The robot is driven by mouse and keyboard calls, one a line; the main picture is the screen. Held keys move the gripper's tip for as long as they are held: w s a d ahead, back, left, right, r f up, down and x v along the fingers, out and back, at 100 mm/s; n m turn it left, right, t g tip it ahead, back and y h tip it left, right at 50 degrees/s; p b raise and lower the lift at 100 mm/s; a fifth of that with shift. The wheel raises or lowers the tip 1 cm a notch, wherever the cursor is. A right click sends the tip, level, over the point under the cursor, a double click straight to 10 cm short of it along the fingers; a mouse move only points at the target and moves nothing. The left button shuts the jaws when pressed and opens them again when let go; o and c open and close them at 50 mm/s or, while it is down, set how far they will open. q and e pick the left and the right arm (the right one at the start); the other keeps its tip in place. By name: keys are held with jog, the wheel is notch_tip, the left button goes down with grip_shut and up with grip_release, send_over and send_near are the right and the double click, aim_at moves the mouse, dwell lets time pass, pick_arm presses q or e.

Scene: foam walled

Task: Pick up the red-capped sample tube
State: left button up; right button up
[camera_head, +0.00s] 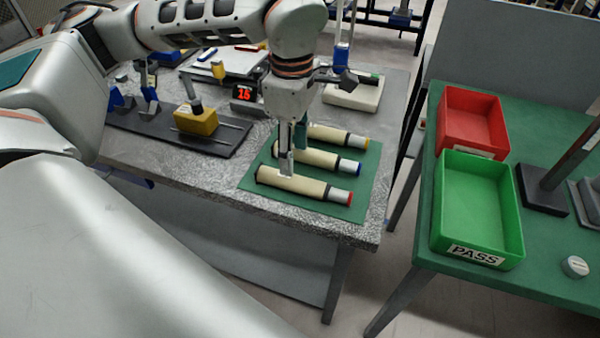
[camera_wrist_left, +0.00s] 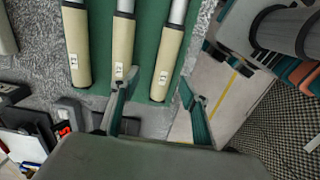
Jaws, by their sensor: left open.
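The red-capped sample tube (camera_head: 304,184) is cream with a dark band. It lies on the green mat (camera_head: 256,202), nearest the table's front edge. My left gripper (camera_head: 294,161) points down over the tubes, open and empty; one finger hides part of this tube. In the left wrist view the rightmost tube (camera_wrist_left: 168,62), seemingly the same one, appears between the spread fingers of the gripper (camera_wrist_left: 158,104). Its cap is out of that frame. I cannot tell whether a finger touches it. My right gripper is not in view.
A blue-capped tube (camera_head: 332,161) and a yellow-capped tube (camera_head: 338,135) lie parallel behind it. A black fixture with a yellow block (camera_head: 196,122) stands left. A green PASS tray (camera_head: 512,215) and a red tray (camera_head: 474,115) stand on the right table, across a gap.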

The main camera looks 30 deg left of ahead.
aim_at(293, 182)
pick_arm(q)
jog(key=f, duration=0.3)
jog(key=s+f, duration=0.1)
jog(key=f, duration=0.2)
jog(key=shift+s+f+b, duration=0.1)
jog(key=shift+b, duration=0.2)
jog(key=shift+f, duration=0.3)
grip_shut()
